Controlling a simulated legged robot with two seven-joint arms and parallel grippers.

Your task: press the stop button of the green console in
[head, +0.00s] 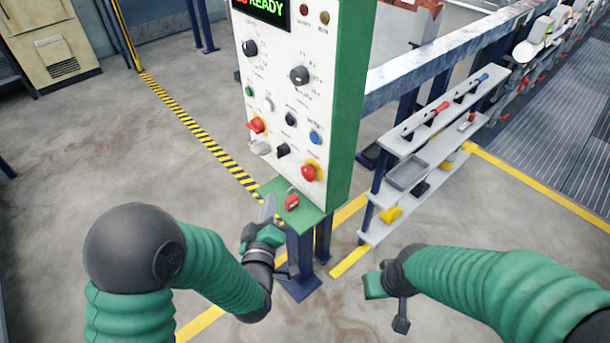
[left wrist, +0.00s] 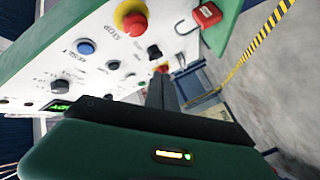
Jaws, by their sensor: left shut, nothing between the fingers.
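The green console (head: 345,90) has a white sloping front panel. Its stop button (head: 309,172) is a red mushroom head on a yellow collar at the panel's lower right. In the left wrist view the stop button (left wrist: 131,20) shows at the top, beside lettering that reads STOP. My left gripper (head: 268,207) is shut and empty, below and left of the button, apart from it in the head view. Its dark fingers (left wrist: 162,92) also show in the left wrist view. My right gripper (head: 378,284) is low at the right, away from the console; its finger state is unclear.
A red padlock (head: 291,201) sits at the green ledge below the panel. Another red knob (head: 256,125), a blue button (head: 315,137) and several dark knobs are on the panel. A grey tool rack (head: 440,150) stands to the right. The floor at left is open.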

